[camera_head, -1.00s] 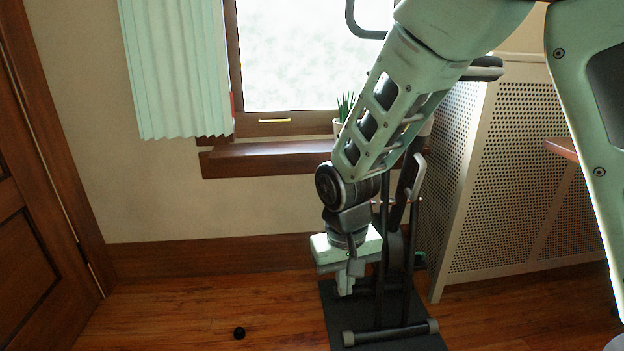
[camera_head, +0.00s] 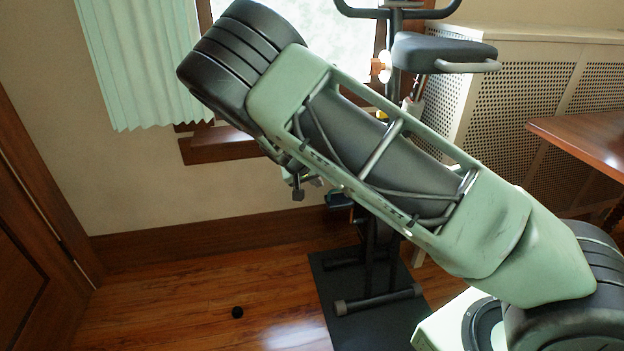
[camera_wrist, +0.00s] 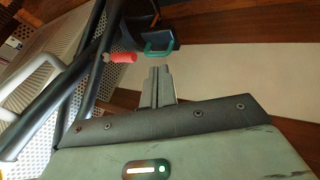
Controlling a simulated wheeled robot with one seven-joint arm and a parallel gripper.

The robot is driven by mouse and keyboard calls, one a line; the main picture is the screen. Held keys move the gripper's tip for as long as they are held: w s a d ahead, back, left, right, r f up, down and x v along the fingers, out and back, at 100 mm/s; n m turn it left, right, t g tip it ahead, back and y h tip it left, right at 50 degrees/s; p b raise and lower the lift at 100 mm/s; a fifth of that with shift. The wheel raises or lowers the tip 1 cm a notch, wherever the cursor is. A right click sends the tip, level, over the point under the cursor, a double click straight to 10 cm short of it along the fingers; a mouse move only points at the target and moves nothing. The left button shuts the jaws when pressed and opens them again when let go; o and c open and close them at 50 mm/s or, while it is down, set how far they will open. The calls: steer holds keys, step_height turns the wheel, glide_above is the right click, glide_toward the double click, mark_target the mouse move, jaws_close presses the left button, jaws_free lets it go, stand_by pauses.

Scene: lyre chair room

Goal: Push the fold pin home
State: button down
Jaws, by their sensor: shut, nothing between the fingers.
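A red cylinder with a pale end, which looks like the fold pin (camera_wrist: 121,57), sits beside the dark frame of the folding exercise bike (camera_wrist: 92,70) in the wrist view. I cannot tell how deep it sits. The bike (camera_head: 392,295) also shows in the head view, partly behind my arm. My gripper (camera_wrist: 159,72) is shut and empty, its fingertips to the right of the red cylinder in the wrist picture and apart from it. In the head view only a small part of my gripper (camera_head: 298,192) shows below my arm, and the pin cannot be made out.
A teal loop (camera_wrist: 158,51) on a dark part, perhaps a pedal, is close beyond my fingertips. The bike seat (camera_head: 445,52), radiator cover (camera_head: 560,85) and wooden table (camera_head: 590,140) are at right. A small black object (camera_head: 237,312) lies on open floor (camera_head: 190,290).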

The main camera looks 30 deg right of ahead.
steer(key=d+f+b, duration=0.2)
steer(key=d+f, duration=0.1)
steer(key=d, duration=0.3)
steer(key=shift+d+f, duration=0.3)
steer(key=shift+f, duration=0.1)
steer(key=shift+s+d+p, duration=0.2)
steer(key=shift+d+p, duration=0.05)
steer(key=shift+d, duration=0.3)
steer(key=shift+s+d+p, duration=0.2)
steer(key=shift+d+p, duration=0.05)
steer(key=shift+d, duration=0.3)
